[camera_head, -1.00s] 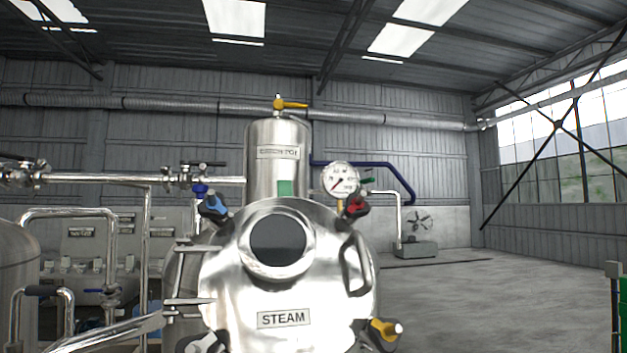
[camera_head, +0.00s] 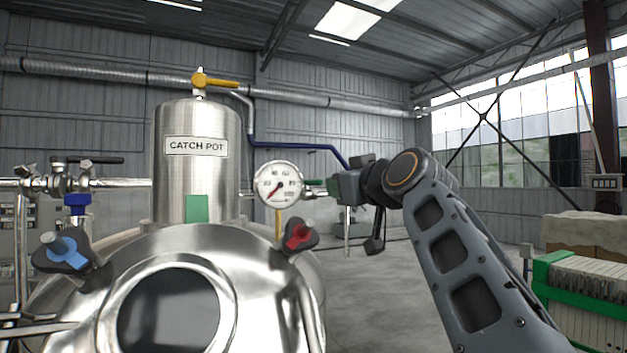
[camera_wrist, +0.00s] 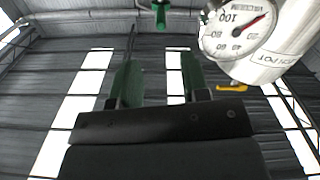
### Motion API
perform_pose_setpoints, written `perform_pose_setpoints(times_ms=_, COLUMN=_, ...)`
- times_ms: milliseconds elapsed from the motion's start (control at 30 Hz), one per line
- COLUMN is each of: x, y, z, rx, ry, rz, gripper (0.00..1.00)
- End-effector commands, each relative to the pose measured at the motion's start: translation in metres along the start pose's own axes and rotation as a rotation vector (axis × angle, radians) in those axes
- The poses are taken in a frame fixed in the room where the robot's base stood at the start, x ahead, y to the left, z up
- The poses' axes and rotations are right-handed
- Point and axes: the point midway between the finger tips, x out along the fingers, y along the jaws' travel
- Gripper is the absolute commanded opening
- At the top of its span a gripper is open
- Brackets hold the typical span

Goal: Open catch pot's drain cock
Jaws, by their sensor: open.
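The catch pot (camera_head: 195,165), an upright steel cylinder with a name plate, rises behind the large steel vessel in the head view. It also shows at the upper right of the wrist view (camera_wrist: 285,45). A green handle (camera_head: 315,182) sits on the line right of the pot's gauge; a green fitting shows at the wrist view's top edge (camera_wrist: 160,12). I cannot tell whether either is the drain cock. A yellow lever (camera_head: 215,82) tops the pot. My gripper (camera_wrist: 158,62) is open and empty, its two dark green fingers apart. In the head view it is right of the gauge.
The round gauge (camera_head: 279,185) is close to my gripper. The steel vessel (camera_head: 235,245) with blue (camera_head: 68,252) and red (camera_head: 299,236) clamp knobs fills the lower left. A blue pipe (camera_head: 300,147) runs behind. A green-framed plate stack (camera_head: 575,285) stands at right. Floor between looks clear.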

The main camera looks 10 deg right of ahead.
Motion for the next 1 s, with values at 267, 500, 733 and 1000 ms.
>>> perform_pose_setpoints(times_ms=267, x=0.045, y=-0.001, z=-0.009, rx=-0.004, ry=0.007, rz=-0.006, gripper=0.42)
perform_pose_setpoints(times_ms=500, x=0.090, y=0.000, z=-0.009, rx=-0.004, ry=0.007, rz=-0.004, gripper=0.42)
perform_pose_setpoints(times_ms=733, x=0.119, y=0.001, z=-0.008, rx=-0.005, ry=0.008, rz=-0.001, gripper=0.42)
perform_pose_setpoints(times_ms=1000, x=0.132, y=0.000, z=-0.005, rx=-0.005, ry=0.008, rz=0.000, gripper=0.42)
